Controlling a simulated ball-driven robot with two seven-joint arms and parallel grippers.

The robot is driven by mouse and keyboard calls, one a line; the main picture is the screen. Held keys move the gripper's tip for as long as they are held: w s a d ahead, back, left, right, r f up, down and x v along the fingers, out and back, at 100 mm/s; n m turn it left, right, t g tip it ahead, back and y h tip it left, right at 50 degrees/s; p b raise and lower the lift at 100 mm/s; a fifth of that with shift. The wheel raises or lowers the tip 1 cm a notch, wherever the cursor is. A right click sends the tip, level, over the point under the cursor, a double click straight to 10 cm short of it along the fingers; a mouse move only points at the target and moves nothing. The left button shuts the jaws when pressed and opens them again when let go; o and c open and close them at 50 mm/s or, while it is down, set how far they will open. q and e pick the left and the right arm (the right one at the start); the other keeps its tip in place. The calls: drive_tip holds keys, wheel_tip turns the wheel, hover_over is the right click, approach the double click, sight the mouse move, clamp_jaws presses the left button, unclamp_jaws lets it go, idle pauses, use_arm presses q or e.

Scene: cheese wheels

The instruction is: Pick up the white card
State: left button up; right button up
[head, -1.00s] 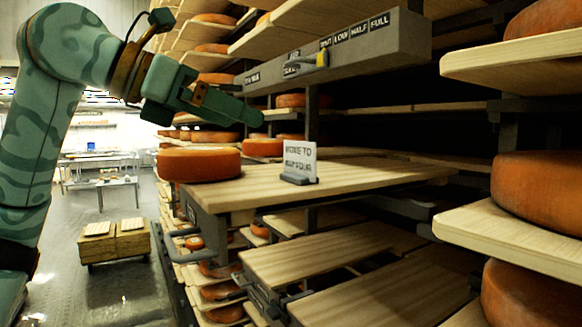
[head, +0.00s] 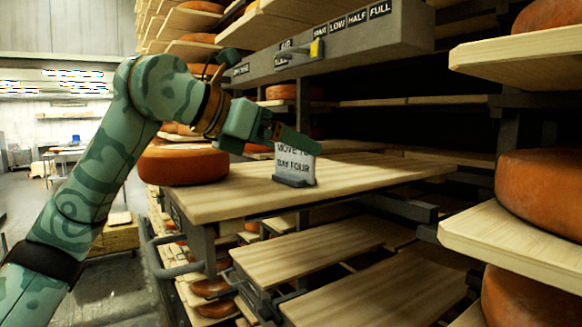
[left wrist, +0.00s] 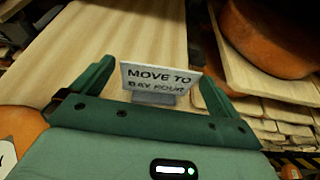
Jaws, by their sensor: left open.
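The white card (head: 296,163) stands upright in a small grey holder (head: 293,182) on a wooden shelf board. Its print reads "MOVE TO BAY FOUR". My left gripper (head: 304,143) is at the top of the card in the head view, and a finger covers part of its upper edge. In the left wrist view the card (left wrist: 158,77) shows between the two spread fingers of my left gripper (left wrist: 155,82), with a gap on each side. The gripper is open and holds nothing. My right gripper is not in view.
An orange cheese wheel (head: 183,166) sits on the left end of the wooden board (head: 235,202). Above hangs a grey beam (head: 360,42) with labels and a yellow-tipped lever (head: 316,48). More shelves with cheese wheels (head: 545,190) stand at the right.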

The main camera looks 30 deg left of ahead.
use_arm(q)
drive_tip(key=p+x, duration=0.1)
drive_tip(key=x, duration=0.3)
drive_tip(key=shift+w+d, duration=0.1)
drive_tip(key=shift+d, duration=0.05)
drive_tip(key=shift+c, duration=0.7)
drive_tip(key=shift+s, duration=0.25)
drive_tip(key=c, duration=0.5)
drive_tip(key=shift+w, duration=0.15)
drive_tip(key=shift+c, duration=0.4)
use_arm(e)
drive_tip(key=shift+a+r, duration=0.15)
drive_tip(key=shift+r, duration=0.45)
use_arm(q)
drive_tip(key=shift+r, duration=0.1)
